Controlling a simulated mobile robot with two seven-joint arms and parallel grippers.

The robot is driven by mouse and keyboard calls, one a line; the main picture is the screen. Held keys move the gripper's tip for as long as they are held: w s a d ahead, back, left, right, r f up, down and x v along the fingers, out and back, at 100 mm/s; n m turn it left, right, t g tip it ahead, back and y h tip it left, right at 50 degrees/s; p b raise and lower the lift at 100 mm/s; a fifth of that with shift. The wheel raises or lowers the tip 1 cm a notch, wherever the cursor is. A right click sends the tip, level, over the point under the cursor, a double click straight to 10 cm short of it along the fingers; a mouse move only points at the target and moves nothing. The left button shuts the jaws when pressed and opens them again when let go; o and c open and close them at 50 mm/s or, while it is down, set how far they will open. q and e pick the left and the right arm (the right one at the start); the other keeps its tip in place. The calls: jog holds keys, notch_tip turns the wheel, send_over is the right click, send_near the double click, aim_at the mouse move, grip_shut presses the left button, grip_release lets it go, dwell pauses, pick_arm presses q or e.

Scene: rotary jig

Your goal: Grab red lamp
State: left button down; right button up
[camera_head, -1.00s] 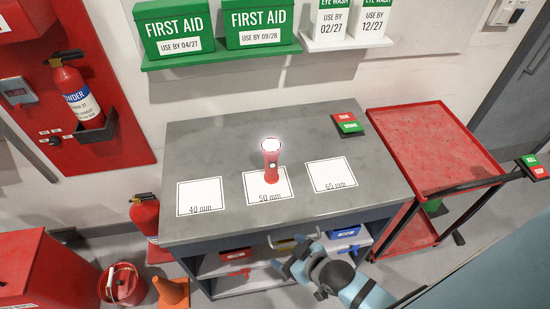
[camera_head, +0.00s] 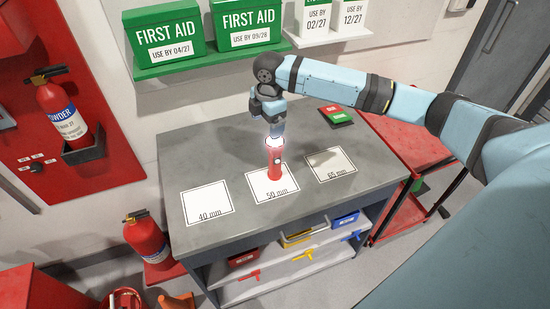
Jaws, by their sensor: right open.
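The red lamp (camera_head: 275,162) stands upright on the white card marked 50 mm (camera_head: 262,184), its top glowing white. My right gripper (camera_head: 275,131) points down directly above the lamp, with its fingertips at about the height of the lamp's top. The fingers partly overlap the glowing top, so I cannot tell whether they touch it. The lamp's body below is free of the fingers. My left gripper is not in view.
Cards marked 40 mm (camera_head: 207,206) and 65 mm (camera_head: 331,165) lie bare on the grey worktop (camera_head: 190,160). A green shelf (camera_head: 175,71) with first aid boxes hangs behind. A red cart (camera_head: 405,145) stands at right.

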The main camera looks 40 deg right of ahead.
aim_at(275, 146)
jog(key=f, duration=0.2)
jog(key=d+f, duration=0.1)
jog(key=f, duration=0.1)
jog(key=d+f+p, duration=0.1)
jog(key=f, duration=0.1)
jog(key=shift+d, duration=0.1)
jog(key=f, duration=0.1)
jog(key=f+p, duration=0.1)
jog(key=f, duration=0.2)
jog(key=shift+s+f, duration=0.1)
jog(key=shift+s, duration=0.25)
jog(key=shift+f, duration=0.55)
jog(key=c, duration=1.1)
jog(key=shift+o, duration=0.2)
jog(key=shift+r, duration=0.1)
